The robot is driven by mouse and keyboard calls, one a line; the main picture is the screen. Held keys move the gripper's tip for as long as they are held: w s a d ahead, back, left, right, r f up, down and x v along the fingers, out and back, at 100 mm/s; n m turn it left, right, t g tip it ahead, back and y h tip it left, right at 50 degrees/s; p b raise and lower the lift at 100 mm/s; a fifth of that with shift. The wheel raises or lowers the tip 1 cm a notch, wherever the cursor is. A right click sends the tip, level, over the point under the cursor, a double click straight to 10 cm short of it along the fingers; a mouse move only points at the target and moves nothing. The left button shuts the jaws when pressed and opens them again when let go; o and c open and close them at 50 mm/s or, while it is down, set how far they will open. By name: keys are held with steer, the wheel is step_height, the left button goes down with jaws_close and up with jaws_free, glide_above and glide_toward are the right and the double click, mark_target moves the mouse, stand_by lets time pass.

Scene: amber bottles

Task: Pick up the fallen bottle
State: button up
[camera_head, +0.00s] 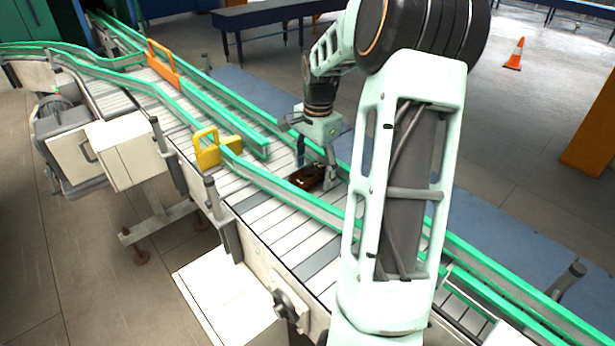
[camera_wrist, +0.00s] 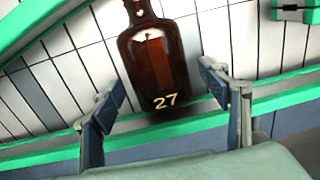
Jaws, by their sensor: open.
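The fallen bottle (camera_head: 304,178) is dark amber-brown and lies on its side on the white slats of the conveyor (camera_head: 262,222). In the wrist view the bottle (camera_wrist: 153,58) has its neck toward the top edge and its base, marked "27", toward my gripper. My gripper (camera_head: 318,166) is over the belt right by the bottle. In the wrist view my gripper (camera_wrist: 163,80) is open, with one finger on each side of the bottle's lower end. Gaps show between the fingers and the glass. The neck's end is cut off by the wrist view's top edge.
Green guide rails (camera_head: 285,194) run along both sides of the belt. A yellow bracket (camera_head: 207,150) and an orange bracket (camera_head: 162,62) stand on the conveyor farther left. An orange cone (camera_head: 515,54) stands on the floor at the back right. The belt around the bottle is clear.

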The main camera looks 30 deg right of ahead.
steer(key=shift+f, duration=0.1)
steer(key=c, duration=1.3)
steer(key=shift+c, duration=0.2)
